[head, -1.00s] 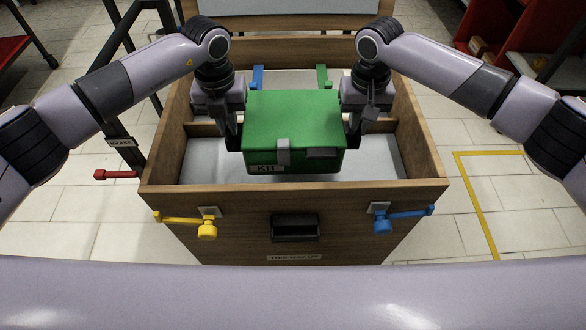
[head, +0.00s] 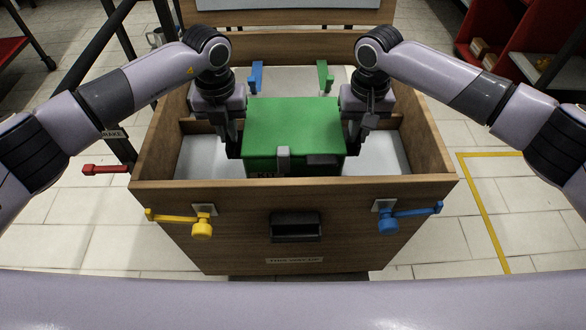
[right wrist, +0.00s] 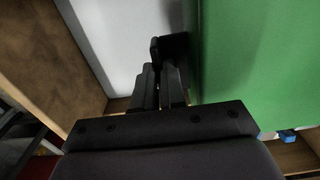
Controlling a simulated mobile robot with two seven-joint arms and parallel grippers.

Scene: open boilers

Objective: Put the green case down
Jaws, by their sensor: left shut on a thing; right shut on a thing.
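My left gripper (head: 232,146) is shut on the case's left side. My right gripper (head: 354,140) is shut on its right side. In the right wrist view the case's green wall (right wrist: 250,70) fills the right, and my right gripper (right wrist: 168,75) is shut on a dark part beside it. The lower front of the case is partly hidden by the crate's front wall. I cannot tell whether its underside touches the floor.
A yellow latch (head: 201,228) and a blue latch (head: 388,226) stick out at the crate's front corners. Blue (head: 256,77) and green (head: 324,76) latches stand at the back. A red-ended lever (head: 90,169) is at left. Pale crate floor is free beside the case.

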